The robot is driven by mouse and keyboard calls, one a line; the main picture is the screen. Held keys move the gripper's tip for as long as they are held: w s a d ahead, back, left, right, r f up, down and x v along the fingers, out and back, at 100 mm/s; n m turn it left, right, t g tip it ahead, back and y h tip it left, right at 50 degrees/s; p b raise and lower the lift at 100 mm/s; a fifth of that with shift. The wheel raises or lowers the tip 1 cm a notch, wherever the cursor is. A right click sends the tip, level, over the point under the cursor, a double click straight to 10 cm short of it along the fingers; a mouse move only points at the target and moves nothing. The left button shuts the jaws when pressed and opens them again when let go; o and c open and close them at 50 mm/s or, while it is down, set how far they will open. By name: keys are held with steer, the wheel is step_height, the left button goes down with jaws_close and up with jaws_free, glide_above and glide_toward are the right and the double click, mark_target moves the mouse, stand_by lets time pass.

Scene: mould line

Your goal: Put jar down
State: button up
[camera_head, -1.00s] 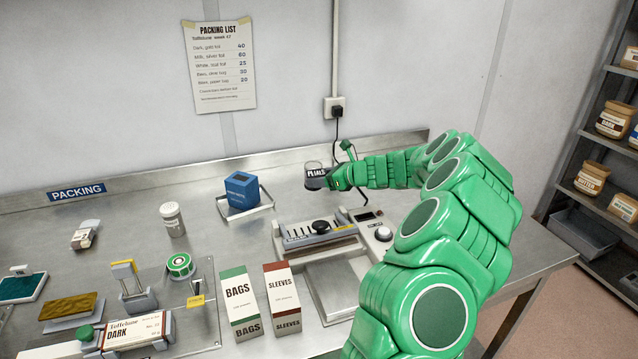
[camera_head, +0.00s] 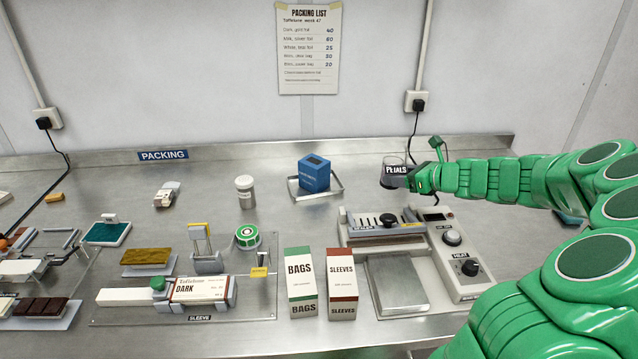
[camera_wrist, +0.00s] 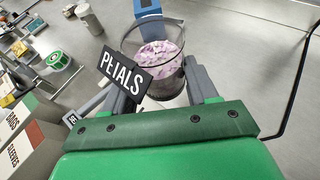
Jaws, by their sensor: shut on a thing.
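The jar (camera_head: 394,174) is a small clear vessel with a black "PETALS" label. In the wrist view the jar (camera_wrist: 160,62) shows pale purple petals inside, and its label (camera_wrist: 122,74) faces the lower left. My gripper (camera_head: 412,180) is shut on the jar, one finger on each side of it, in the wrist view too (camera_wrist: 165,92). In the head view the jar is upright, behind the sealer and right of the blue box. Whether its base touches the bench is hard to tell.
The sealer (camera_head: 405,222) stands in front of the jar. A blue box (camera_head: 315,173) sits on a small tray (camera_head: 331,190) to the left. Bags (camera_head: 300,283) and sleeves (camera_head: 342,284) cartons stand left of the sealer.

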mark_target(385, 158)
step_height(385, 158, up, 5)
steer(key=shift+r, duration=0.2)
steer(key=w+a+f+n+g+y, duration=0.1)
steer(key=w+a+n+g+y, duration=0.3)
steer(key=a, duration=1.2)
steer(key=w+a+n+g+h, duration=0.1)
steer(key=w+a, duration=0.6)
steer(key=a, duration=0.9)
steer(key=s+a+n+g+y, duration=0.1)
steer(key=s+a+n+g, duration=0.25)
steer(key=a, duration=1.35)
steer(key=s+a+n+g+y, duration=0.15)
steer(key=s+a, duration=0.35)
steer(key=a, duration=1.1)
steer(key=shift+h, duration=0.45)
steer(key=shift+w+d+f, duration=0.1)
steer(key=shift+d+f, duration=0.05)
steer(key=shift+f, duration=8.4)
steer(key=shift+f, duration=0.1)
